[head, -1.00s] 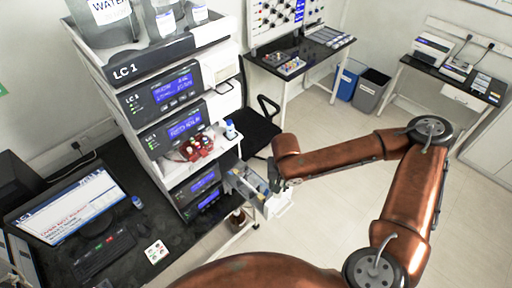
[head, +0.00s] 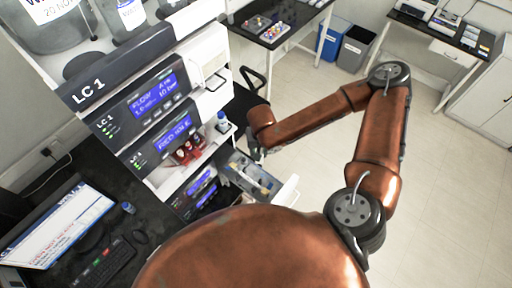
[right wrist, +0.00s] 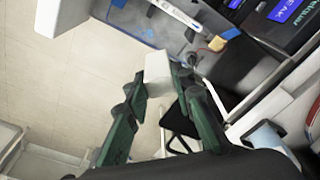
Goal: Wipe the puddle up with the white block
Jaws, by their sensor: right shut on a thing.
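My right gripper (right wrist: 155,88) has dark green fingers. It is shut on the white block (right wrist: 158,68), which sticks out past the fingertips in the right wrist view. In the head view my right gripper (head: 254,152) is beside the open drawer (head: 287,192), near its upper edge, and the block cannot be made out there. In the right wrist view the drawer (right wrist: 128,22) lies just beyond the block. I cannot tell whether the block touches it. I cannot clearly make out a puddle. My left gripper is not in view.
The LC 1 stack (head: 140,100) stands left of the drawer. Red-capped bottles (head: 185,150) and a blue-capped bottle (head: 222,122) sit on its shelf. A long white part (right wrist: 175,12) and a small orange part (right wrist: 217,44) are at the drawer. Open floor (head: 320,120) lies right.

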